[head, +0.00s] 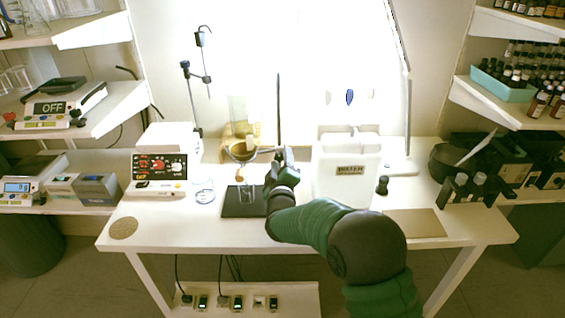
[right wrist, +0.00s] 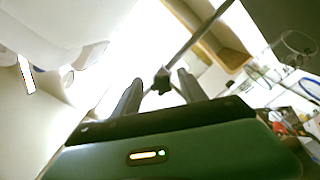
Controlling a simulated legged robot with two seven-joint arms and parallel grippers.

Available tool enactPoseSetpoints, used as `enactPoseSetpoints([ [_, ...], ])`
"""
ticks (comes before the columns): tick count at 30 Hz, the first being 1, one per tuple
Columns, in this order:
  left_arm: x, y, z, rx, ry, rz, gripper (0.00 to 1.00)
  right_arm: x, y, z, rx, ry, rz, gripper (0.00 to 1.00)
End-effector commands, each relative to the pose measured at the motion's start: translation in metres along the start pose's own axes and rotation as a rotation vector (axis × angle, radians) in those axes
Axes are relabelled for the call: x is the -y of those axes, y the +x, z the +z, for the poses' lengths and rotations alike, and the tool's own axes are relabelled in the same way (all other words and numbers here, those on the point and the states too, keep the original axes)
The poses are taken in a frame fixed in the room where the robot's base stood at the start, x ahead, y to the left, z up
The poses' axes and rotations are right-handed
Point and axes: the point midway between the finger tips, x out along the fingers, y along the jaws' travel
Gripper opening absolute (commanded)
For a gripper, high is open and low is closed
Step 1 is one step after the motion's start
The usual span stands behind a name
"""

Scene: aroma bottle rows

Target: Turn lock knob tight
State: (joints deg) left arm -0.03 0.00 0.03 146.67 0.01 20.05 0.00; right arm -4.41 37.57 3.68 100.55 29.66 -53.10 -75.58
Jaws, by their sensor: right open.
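A dark lock knob (right wrist: 162,80) shows in the right wrist view, beside a thin stand rod (right wrist: 201,35). My right gripper (right wrist: 161,88) is open, with one finger on each side of the knob. Whether the fingers touch it I cannot tell. In the head view my right gripper (head: 284,157) is at the stand rod (head: 278,105), right of the ring with a round vessel (head: 243,150). The knob is too small and covered to make out there. The stand has a dark base plate (head: 238,209) with a small glass beaker on it. My left gripper is not in view.
A white container (head: 345,185) stands close to the right of my right gripper. A small dark bottle (head: 382,185) and a brown mat (head: 414,223) are on the right. The table's front left is mostly clear.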

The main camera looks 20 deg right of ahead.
Motion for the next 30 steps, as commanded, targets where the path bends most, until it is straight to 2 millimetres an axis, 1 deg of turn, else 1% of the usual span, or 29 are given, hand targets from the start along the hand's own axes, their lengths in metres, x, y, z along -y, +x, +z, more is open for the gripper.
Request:
enactPoseSetpoints([
  [8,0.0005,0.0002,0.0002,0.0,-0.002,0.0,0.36,-0.0017,0.0043,0.0037,0.0,0.004,-0.001,0.49],
  [11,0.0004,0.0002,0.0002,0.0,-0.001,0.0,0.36,-0.0025,0.0048,0.0057,0.001,0.005,-0.001,0.38],
  [18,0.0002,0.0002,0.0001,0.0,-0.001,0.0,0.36,-0.0016,0.0039,0.0033,0.001,0.004,0.0,0.06],
  [20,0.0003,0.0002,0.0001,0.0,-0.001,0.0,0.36,-0.0016,0.0038,0.003,0.001,0.003,0.0,0.0],
  [30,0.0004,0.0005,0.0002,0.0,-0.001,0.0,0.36,-0.0003,0.0028,-0.0002,-0.005,0.018,-0.003,0.0],
])
